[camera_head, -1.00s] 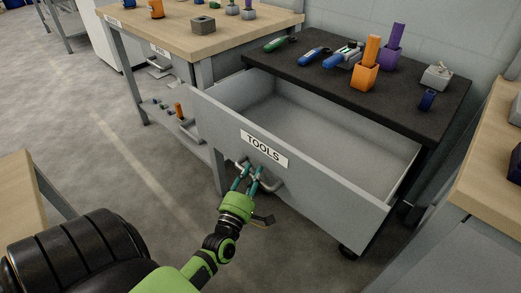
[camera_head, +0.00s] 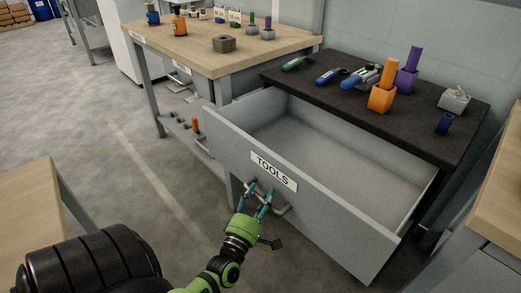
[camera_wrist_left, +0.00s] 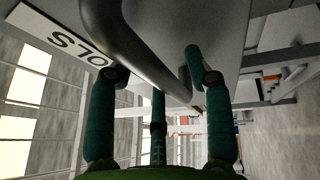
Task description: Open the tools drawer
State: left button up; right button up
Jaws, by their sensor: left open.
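The tools drawer (camera_head: 330,205) is pulled far out of the dark-topped cabinet, and its grey interior looks empty. Its front carries a white TOOLS label (camera_head: 273,170), with a grey bar handle (camera_head: 281,210) below. My left gripper (camera_head: 258,200) is at the handle, its teal fingers open. In the left wrist view, the handle bar (camera_wrist_left: 140,50) runs close in front of the open fingers (camera_wrist_left: 155,85), and part of the label shows at the upper left. I cannot tell whether the fingers touch the bar. My right gripper is not in view.
The black cabinet top (camera_head: 430,135) holds several tools, an orange holder (camera_head: 382,97) and a purple holder (camera_head: 407,78). A wooden workbench (camera_head: 200,50) stands behind to the left, another bench (camera_head: 500,210) at the right. The floor left of the drawer is clear.

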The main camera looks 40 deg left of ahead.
pick_arm(q)
jog(key=shift+s, duration=0.1)
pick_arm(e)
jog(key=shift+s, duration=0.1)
pick_arm(q)
jog(key=v, duration=1.1)
jog(key=shift+s+d+f, duration=0.15)
jog(key=shift+s, duration=0.2)
